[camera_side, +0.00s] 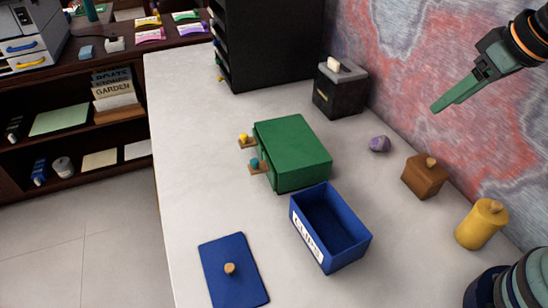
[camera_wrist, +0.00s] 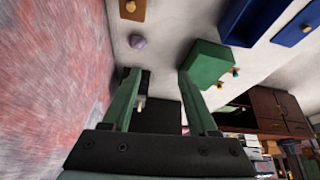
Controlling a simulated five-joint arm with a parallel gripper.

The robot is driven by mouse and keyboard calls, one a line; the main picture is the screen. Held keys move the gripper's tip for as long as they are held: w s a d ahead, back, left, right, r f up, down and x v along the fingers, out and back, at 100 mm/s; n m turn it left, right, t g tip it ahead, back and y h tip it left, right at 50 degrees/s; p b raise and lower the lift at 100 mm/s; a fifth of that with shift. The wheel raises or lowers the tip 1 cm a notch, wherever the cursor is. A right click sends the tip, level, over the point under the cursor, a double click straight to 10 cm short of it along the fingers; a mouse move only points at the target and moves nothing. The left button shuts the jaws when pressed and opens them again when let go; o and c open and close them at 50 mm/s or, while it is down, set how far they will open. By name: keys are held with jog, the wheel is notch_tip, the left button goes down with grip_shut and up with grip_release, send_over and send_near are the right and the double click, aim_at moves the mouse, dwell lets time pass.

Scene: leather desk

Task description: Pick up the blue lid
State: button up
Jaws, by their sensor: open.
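The blue lid (camera_side: 243,252) is a flat rectangle with a small wooden knob. It lies flat near the front left edge of the white desktop in the side view, and it shows at the top right corner of the wrist view (camera_wrist: 289,37). The open blue box labelled CLIPS (camera_side: 348,254) stands apart, to its right. My gripper (camera_side: 437,106) is raised at the upper right of the side view, far from the lid. In the wrist view its two green fingers (camera_wrist: 158,74) are spread, with nothing between them.
A green drawer box (camera_side: 295,145) stands mid-desk. A purple stone (camera_side: 380,144), brown box (camera_side: 425,177) and yellow jar (camera_side: 481,223) line the wall side. A black box (camera_side: 341,92) and tall black cabinet (camera_side: 270,40) stand behind. The desktop around the lid is clear.

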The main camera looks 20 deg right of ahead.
jog(key=w+a+n+g+y, duration=0.1)
jog(key=w+a+n, duration=0.25)
jog(key=a, duration=0.25)
jog(key=w+a+n+g, duration=0.1)
jog(key=w+a+n, duration=0.1)
jog(key=a+n, duration=0.3)
jog(key=n+g+h, duration=0.1)
jog(key=n+g, duration=0.2)
jog(key=n, duration=1.4)
send_over(230, 267)
notch_tip(230, 267, down, 18)
jog(key=shift+d, duration=0.15)
jog(key=shift+a+f, duration=0.2)
jog(key=shift+f, duration=3.1)
grip_shut()
